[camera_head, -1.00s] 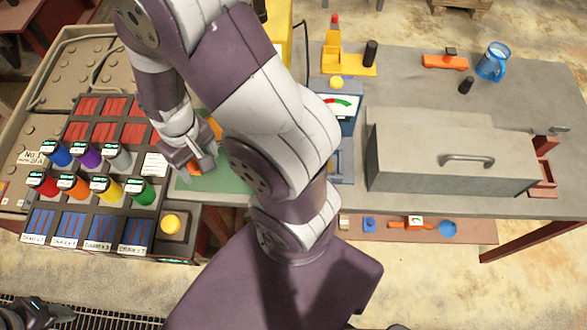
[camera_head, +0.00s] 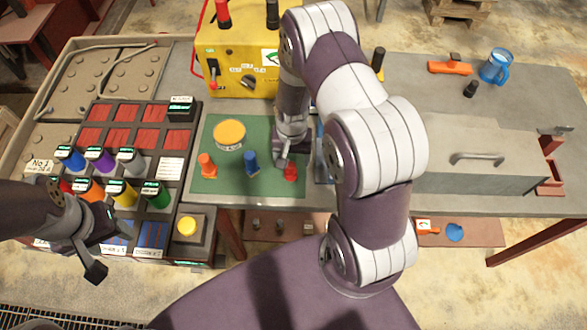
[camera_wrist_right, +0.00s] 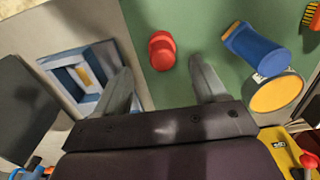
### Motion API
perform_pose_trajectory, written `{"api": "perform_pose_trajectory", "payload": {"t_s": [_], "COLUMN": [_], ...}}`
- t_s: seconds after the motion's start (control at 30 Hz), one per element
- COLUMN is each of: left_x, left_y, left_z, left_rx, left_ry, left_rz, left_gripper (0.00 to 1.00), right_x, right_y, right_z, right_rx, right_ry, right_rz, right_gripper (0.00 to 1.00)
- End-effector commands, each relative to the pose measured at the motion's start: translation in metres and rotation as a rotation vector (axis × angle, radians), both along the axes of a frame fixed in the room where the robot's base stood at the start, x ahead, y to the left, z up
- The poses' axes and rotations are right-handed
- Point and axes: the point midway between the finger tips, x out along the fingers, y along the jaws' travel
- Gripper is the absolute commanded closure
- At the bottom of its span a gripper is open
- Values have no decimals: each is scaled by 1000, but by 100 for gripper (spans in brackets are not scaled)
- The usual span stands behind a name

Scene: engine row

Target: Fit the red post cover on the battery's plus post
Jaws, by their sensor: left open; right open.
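The red post cover (camera_head: 290,172) stands on the green mat (camera_head: 228,184), near its front right corner. My right gripper (camera_head: 288,153) is open just behind and above it. In the right wrist view the red cover (camera_wrist_right: 162,50) shows ahead of the open, empty fingers (camera_wrist_right: 162,80), in line with the gap between them. My left gripper (camera_head: 103,252) is open and empty at the lower left, over the front of the dark rack.
A blue piece (camera_head: 250,162), an orange piece (camera_head: 207,166) and a yellow-topped tin (camera_head: 229,133) share the mat. A yellow box (camera_head: 240,62) with red and black posts stands behind.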

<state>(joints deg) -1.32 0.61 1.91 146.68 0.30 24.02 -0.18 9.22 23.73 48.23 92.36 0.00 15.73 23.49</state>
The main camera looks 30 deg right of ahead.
Motion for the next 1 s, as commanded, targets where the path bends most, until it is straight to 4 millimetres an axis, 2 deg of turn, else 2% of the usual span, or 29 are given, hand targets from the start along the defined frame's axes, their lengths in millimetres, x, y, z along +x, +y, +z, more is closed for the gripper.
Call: {"api": "perform_pose_trajectory", "payload": {"t_s": [0.17, 0.27, 0.37, 0.6, 0.63, 0.8, 1.0], "left_x": [0, 0, 0, 0, 0, 0, 0], "left_y": [0, 0, 0, 0, 0, 0, 0], "left_z": [11, 20, 19, 18, 18, 18, 18], "left_rx": [0, 0, 0, 0, 0, 0, 0], "left_ry": [0, 0, 0, 0, 0, 0, 0], "left_rz": [0, 0, 0, 0, 0, 0, 0], "left_gripper": [42, 42, 42, 42, 42, 42, 42], "right_x": [-1, 0, 0, 1, 1, 1, 1], "right_y": [2, 5, 4, 4, 4, 4, 4], "right_z": [-20, -39, -56, -62, -62, -61, -61], "right_rx": [0, 0, 0, -1, -1, -1, -1], "right_ry": [4, 4, 2, -1, -1, -1, -1], "right_rz": [2, 3, 2, 2, 2, 2, 2], "right_gripper": [29, 29, 29, 29, 32, 85, 85]}}
